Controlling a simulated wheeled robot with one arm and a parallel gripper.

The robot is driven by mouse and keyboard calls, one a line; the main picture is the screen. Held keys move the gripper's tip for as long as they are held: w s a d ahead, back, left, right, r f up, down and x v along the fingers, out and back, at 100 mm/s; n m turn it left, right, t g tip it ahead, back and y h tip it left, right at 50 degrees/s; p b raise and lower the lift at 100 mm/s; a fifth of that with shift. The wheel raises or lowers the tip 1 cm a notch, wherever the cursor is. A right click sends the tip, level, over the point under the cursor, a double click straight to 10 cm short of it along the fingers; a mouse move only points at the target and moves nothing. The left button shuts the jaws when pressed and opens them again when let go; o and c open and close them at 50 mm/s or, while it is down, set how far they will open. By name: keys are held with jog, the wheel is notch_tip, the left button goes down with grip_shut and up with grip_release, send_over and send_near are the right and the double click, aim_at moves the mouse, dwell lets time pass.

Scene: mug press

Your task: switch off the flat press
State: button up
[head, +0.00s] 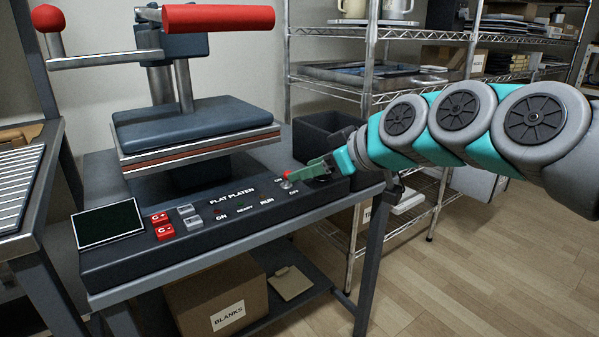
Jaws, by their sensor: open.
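The flat press (195,130) stands on a dark grey bench, with a control panel (215,207) along its front marked FLAT PLATEN. A small toggle switch (287,176) with a red tip sits at the panel's right end, with a small label above it and one below. My gripper (308,170) reaches in from the right, open, its green fingers right beside the switch. I cannot tell whether they touch it. The fingers partly overlap each other in this view. The display (108,222) is dark.
The press has a long red handle (218,18) and a red-knobbed lever (48,18) above. Red buttons (160,224) and grey buttons (189,217) lie left on the panel. A dark bin (325,130) stands behind my gripper. Wire shelving (400,105) is behind; floor is clear at right.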

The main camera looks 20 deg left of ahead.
jog(key=shift+v, duration=1.95)
jog(key=shift+s+f, duration=0.1)
